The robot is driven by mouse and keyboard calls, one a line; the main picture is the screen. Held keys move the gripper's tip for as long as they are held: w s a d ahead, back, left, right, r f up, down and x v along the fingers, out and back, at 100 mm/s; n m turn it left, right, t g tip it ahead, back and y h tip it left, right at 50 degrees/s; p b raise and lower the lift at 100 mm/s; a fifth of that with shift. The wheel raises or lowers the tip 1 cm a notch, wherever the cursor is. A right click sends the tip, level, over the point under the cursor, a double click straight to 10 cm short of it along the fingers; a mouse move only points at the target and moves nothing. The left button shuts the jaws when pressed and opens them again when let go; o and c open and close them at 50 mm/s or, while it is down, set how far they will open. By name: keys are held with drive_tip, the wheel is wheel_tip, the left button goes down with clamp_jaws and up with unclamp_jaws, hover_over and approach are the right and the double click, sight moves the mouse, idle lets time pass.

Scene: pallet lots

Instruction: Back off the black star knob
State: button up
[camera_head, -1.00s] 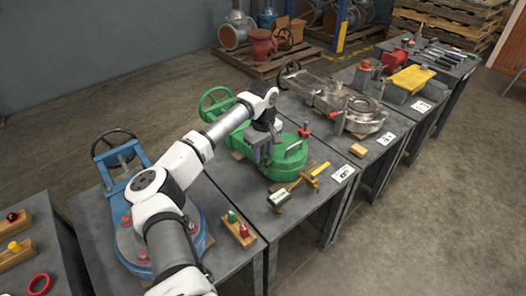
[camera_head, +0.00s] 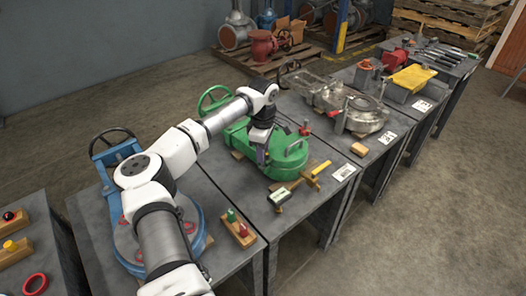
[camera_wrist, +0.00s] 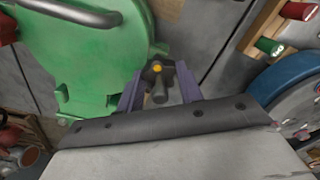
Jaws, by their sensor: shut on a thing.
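The black star knob (camera_wrist: 157,72) has stubby lobes and a yellow centre. In the wrist view it sits between the two purple fingers of my gripper (camera_wrist: 160,78), at the edge of the green casting. My gripper (camera_head: 262,154) is shut on the knob. In the head view the knob is hidden behind my gripper at the near left side of the green valve body (camera_head: 287,165). The green casting (camera_wrist: 88,65) also fills the upper left of the wrist view.
A yellow-handled tool (camera_head: 318,168) and a small gauge (camera_head: 279,197) lie in front of the green body. A wooden block with green and red knobs (camera_head: 238,229) stands at the near left. The blue valve (camera_head: 197,240) is partly behind my arm.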

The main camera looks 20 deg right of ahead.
drive_tip(key=n+b, duration=0.1)
drive_tip(key=n, duration=0.4)
drive_tip(key=shift+n, duration=0.3)
drive_tip(key=n, duration=0.4)
drive_tip(key=n+b, duration=0.1)
drive_tip(key=n, duration=0.8)
drive_tip(key=shift+n+b, duration=0.3)
drive_tip(key=shift+b, duration=0.05)
drive_tip(key=n, duration=0.5)
drive_tip(key=shift+b, duration=0.4)
drive_tip(key=n, duration=0.5)
drive_tip(key=shift+b, duration=0.4)
drive_tip(key=n+b, duration=0.1)
drive_tip(key=n, duration=0.3)
drive_tip(key=n+b, duration=0.1)
drive_tip(key=n, duration=0.4)
